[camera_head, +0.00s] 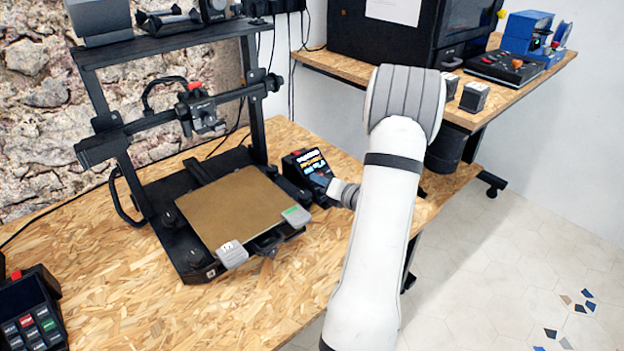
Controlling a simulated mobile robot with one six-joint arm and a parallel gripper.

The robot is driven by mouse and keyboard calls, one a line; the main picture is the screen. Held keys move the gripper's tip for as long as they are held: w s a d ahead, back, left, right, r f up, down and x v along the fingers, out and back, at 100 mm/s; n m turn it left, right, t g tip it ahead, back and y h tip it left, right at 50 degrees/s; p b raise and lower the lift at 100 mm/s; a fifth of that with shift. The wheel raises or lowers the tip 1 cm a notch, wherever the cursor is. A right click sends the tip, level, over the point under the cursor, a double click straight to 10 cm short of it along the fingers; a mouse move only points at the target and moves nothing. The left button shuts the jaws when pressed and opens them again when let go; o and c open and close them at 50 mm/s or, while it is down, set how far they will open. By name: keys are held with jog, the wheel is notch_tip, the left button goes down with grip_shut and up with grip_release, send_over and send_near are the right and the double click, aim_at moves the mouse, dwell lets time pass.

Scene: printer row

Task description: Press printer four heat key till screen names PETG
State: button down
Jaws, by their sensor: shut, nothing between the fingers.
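A black open-frame printer (258,120) with a tan bed (235,215) stands on the wood-chip bench. Right of its bed is a small black control box (292,168) with a lit screen (314,165) showing white, orange and blue lines, too small to read. I see no number on this printer, so I cannot tell if it is printer four. My gripper (334,188) is shut at the box's right front, close to its lower face; I cannot tell if it touches. My white arm hides part of it. The heat key cannot be made out.
Another control box (30,315) with red, green and dark keys sits at the lower left. A second bench (340,64) at the back right bears a black enclosed machine (375,40), small grey blocks (474,97) and a blue device (525,32). Tiled floor lies open at right.

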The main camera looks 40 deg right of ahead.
jog(key=shift+s+r, duration=0.3)
jog(key=shift+r, duration=0.05)
jog(key=s+r+p, duration=0.1)
jog(key=r, duration=0.1)
jog(key=s+r+p, duration=0.2)
jog(key=shift+d, duration=0.15)
dwell(0.3)
dwell(0.6)
